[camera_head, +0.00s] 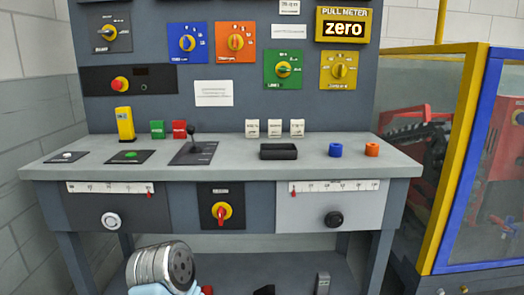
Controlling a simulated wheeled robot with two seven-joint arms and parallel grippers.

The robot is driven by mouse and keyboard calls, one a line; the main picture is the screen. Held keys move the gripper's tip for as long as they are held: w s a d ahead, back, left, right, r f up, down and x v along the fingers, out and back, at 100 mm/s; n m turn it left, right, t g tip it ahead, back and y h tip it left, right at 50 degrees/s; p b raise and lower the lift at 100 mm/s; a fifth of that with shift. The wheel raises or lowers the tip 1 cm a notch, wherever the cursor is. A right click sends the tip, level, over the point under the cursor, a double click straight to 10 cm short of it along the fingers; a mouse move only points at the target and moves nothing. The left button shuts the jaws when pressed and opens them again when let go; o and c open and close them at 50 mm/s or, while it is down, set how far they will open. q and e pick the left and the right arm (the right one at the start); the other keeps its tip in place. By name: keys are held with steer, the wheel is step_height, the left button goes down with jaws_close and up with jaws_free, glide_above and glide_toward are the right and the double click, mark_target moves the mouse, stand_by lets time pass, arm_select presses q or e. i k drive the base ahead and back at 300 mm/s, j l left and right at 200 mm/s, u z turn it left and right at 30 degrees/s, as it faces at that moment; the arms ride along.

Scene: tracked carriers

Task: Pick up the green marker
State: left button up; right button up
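The green marker (157,129) looks like a small upright green block with faint pale marks on its face. It stands near the back of the grey worktop (235,158), close to the left side. A similar red block (179,129) stands just to its right, and a taller yellow block (125,124) stands to its left. Nothing touches or covers the green marker from the front.
A black lever (193,140) on a dark plate rises right of the red block. Small white blocks (275,128), a black tray (278,151), a blue ring (335,150) and an orange ring (372,149) sit further right. A yellow-and-blue framed enclosure (455,150) stands at right.

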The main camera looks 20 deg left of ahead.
mark_target(157, 127)
steer(key=u, duration=1.55)
